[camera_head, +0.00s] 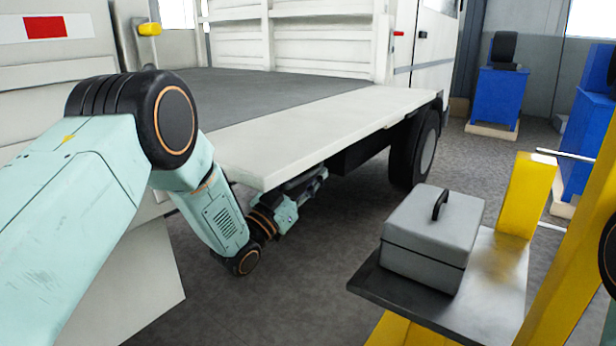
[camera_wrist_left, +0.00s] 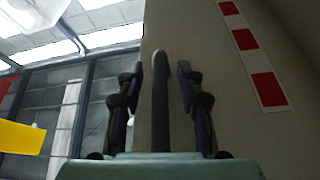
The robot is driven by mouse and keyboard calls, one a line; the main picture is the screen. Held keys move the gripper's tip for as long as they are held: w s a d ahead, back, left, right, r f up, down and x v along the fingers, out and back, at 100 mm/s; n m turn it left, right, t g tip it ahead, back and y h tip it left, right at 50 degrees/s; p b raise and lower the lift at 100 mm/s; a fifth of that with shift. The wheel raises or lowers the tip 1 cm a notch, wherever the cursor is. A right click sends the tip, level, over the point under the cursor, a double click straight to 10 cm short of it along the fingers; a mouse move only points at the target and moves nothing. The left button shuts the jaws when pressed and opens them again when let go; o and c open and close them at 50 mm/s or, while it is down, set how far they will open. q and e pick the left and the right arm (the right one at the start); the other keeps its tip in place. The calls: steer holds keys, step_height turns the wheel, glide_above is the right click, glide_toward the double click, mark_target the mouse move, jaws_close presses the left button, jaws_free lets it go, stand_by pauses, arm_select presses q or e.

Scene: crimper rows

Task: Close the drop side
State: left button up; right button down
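The drop side (camera_head: 310,130) is a long off-white panel along the truck bed's near edge. It lies about level, sticking outward from the grey bed floor. In the left wrist view its underside (camera_wrist_left: 220,90) rises over my gripper, with a red-and-white striped strip on it. My left arm reaches under the panel's near corner. My left gripper (camera_head: 310,182) is just below its edge, partly hidden. In the wrist view the left gripper (camera_wrist_left: 160,75) has its fingers apart, with a dark upright bar between them. I cannot tell whether it touches the panel. My right gripper is out of view.
A yellow latch (camera_head: 149,29) sits on the post at upper left. A grey case (camera_head: 430,240) stands on a dark shelf of a yellow frame (camera_head: 530,195) at right. A truck wheel (camera_head: 415,148) is beyond the panel. Floor between truck and frame is clear.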

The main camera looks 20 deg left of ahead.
arm_select(q)
jaws_close()
stand_by(0.3)
stand_by(0.5)
